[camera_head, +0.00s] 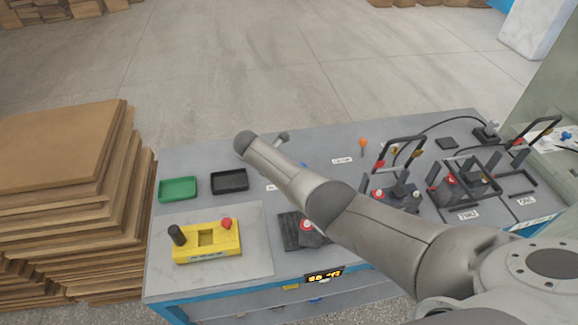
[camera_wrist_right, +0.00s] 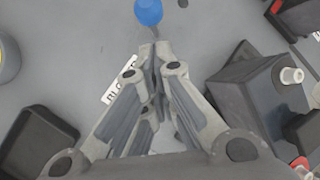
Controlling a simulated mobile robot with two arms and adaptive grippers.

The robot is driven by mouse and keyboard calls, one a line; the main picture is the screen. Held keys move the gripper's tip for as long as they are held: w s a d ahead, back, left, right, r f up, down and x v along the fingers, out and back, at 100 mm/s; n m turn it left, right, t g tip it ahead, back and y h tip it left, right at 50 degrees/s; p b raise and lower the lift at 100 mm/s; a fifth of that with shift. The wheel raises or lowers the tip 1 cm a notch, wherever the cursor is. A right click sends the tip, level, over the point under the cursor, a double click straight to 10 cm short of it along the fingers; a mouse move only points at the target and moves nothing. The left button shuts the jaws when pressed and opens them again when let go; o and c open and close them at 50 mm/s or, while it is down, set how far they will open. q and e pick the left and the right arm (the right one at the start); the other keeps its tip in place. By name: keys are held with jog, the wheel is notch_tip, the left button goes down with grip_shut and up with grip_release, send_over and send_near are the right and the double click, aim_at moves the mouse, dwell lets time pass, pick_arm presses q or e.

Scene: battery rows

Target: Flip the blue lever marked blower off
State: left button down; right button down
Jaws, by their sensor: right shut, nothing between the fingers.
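The blue lever's round knob (camera_wrist_right: 148,12) is at the top of the right wrist view. In the head view only a small bit of blue (camera_head: 303,165) shows past the edge of my right arm. My right gripper (camera_wrist_right: 154,46) is shut and empty, its fingertips just below the knob in the wrist picture. I cannot tell whether they touch the lever. A white label (camera_wrist_right: 122,82) lies beside the fingers, partly covered, so its text cannot be read. In the head view my arm hides the right gripper. My left gripper is not in view.
A black tray (camera_head: 229,181), a green tray (camera_head: 178,189) and a yellow box (camera_head: 207,241) stand on the grey table's left side. An orange-knobbed lever (camera_head: 363,143) stands behind my arm. Black devices with handles (camera_head: 465,180) fill the right. A black box (camera_wrist_right: 262,90) is close beside the gripper.

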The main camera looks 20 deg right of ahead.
jog(key=w+v, duration=0.1)
jog(key=v, duration=1)
jog(key=shift+s+a, duration=0.2)
jog(key=shift+s, duration=0.15)
jog(key=shift+f, duration=0.25)
